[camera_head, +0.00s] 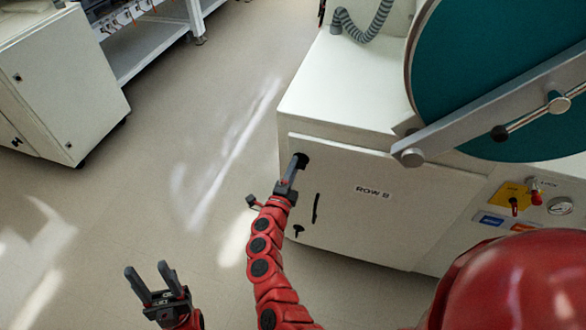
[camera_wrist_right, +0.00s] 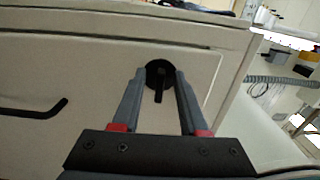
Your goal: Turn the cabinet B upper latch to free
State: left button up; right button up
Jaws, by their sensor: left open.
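The cabinet B upper latch is a round black knob with a short lever (camera_wrist_right: 158,90), near the corner of the white door marked ROW B (camera_head: 372,192). In the head view the latch (camera_head: 302,160) is partly hidden by my right gripper (camera_head: 291,175). In the right wrist view my right gripper (camera_wrist_right: 160,78) has its fingers apart, one on each side of the lever, with a gap showing on both sides. The lever points down in that view. My left gripper (camera_head: 152,280) is open and empty over the floor, away from the cabinet.
The door has a black bar handle (camera_head: 315,208) and a lower latch (camera_head: 298,231). A large teal round door (camera_head: 500,75) with a grey bar stands above the cabinet. A gauge (camera_head: 559,206) and red valves are at right. Open floor (camera_head: 150,190) lies left of the cabinet.

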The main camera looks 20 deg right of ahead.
jog(key=v, duration=1.7)
jog(key=shift+s, duration=0.2)
jog(key=shift+a, duration=0.15)
